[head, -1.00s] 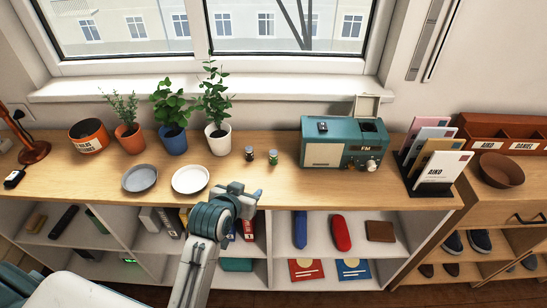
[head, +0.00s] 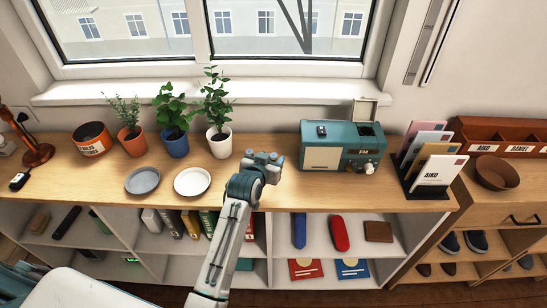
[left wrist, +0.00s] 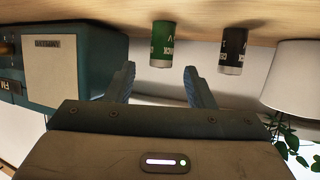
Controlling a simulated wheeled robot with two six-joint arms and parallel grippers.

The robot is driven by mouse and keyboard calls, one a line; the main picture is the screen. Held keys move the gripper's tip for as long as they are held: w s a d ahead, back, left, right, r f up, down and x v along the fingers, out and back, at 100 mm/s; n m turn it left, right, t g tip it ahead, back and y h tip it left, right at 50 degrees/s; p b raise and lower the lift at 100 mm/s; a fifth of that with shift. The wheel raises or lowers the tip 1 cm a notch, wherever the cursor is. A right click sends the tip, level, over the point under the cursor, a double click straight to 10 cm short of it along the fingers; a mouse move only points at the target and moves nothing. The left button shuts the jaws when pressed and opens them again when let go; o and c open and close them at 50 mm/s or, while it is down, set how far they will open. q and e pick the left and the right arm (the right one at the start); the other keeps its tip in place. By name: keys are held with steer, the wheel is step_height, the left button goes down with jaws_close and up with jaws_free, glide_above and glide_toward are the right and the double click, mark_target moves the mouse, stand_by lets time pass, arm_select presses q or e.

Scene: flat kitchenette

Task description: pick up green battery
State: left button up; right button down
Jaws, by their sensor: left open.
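The green battery (left wrist: 162,45) stands on the wooden counter and shows in the left wrist view, which looks upside down. My left gripper (head: 264,158) is open. In the left wrist view its two fingers (left wrist: 159,80) point toward the green battery, which lines up with the gap between them. Nothing is held. A dark battery (left wrist: 233,50) stands beside the green one, outside the fingers. In the head view my gripper hides both batteries. My right gripper is not in view.
A teal radio (head: 342,148) stands right of the gripper. A white-potted plant (head: 220,143) stands to the left, with a white plate (head: 192,182) and a grey plate (head: 142,181) nearer the counter's front edge. A letter rack (head: 428,178) stands farther right.

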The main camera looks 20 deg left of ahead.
arm_select(q)
steer(key=shift+x, duration=1.05)
steer(key=shift+s, duration=0.1)
steer(key=c, duration=1)
jaws_close()
steer(key=shift+r, duration=0.1)
